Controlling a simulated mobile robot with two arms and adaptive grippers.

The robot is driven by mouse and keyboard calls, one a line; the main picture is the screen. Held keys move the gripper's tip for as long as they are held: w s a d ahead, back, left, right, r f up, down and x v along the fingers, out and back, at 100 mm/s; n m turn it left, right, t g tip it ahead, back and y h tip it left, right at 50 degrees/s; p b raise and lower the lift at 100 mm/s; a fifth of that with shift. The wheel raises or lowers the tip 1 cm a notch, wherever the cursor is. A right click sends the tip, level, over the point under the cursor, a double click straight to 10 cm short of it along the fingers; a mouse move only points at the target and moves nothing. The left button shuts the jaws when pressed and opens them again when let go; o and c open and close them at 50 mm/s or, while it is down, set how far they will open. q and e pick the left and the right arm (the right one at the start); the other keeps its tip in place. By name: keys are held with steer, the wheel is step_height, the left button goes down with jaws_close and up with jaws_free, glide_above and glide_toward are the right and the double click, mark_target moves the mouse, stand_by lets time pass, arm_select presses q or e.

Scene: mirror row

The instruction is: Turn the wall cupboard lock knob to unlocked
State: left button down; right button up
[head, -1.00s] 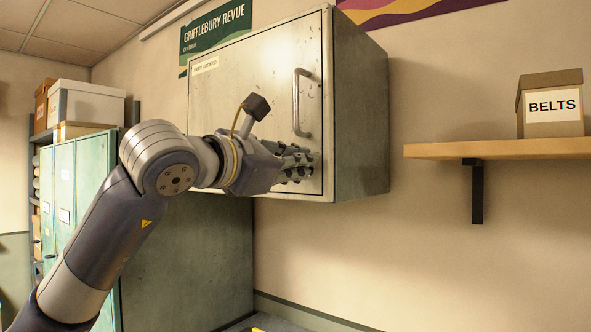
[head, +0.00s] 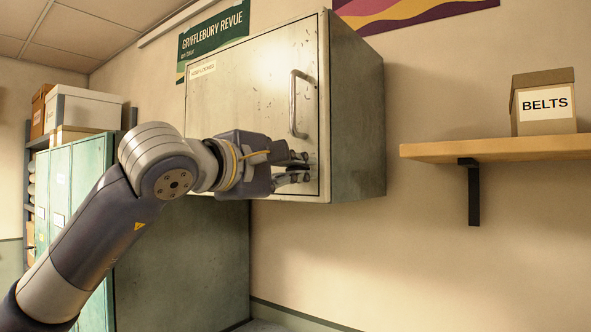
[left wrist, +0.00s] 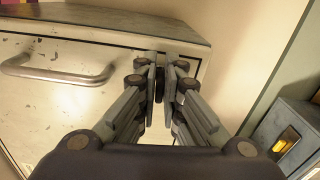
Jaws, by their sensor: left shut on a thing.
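The wall cupboard (head: 255,95) is a worn grey metal box on the wall, its door shut. A bar handle (head: 293,104) stands upright on the door; it shows on its side in the left wrist view (left wrist: 55,75). My left gripper (head: 305,168) is at the door's lower right, below the handle. Its fingers (left wrist: 161,80) are closed together against the door and shut on the lock knob, which they hide almost wholly. I cannot read the knob's angle. My right gripper is in neither view.
A wooden shelf (head: 495,150) with a BELTS box (head: 543,103) is on the wall at the right. Green lockers (head: 72,190) and a rack with boxes (head: 83,108) stand at the left. The wall between cupboard and shelf is bare.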

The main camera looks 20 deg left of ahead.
arm_select(q)
steer(key=shift+m, duration=0.6)
steer(key=shift+f, duration=0.1)
steer(key=c, duration=1.7)
jaws_free()
steer(key=v, duration=1.2)
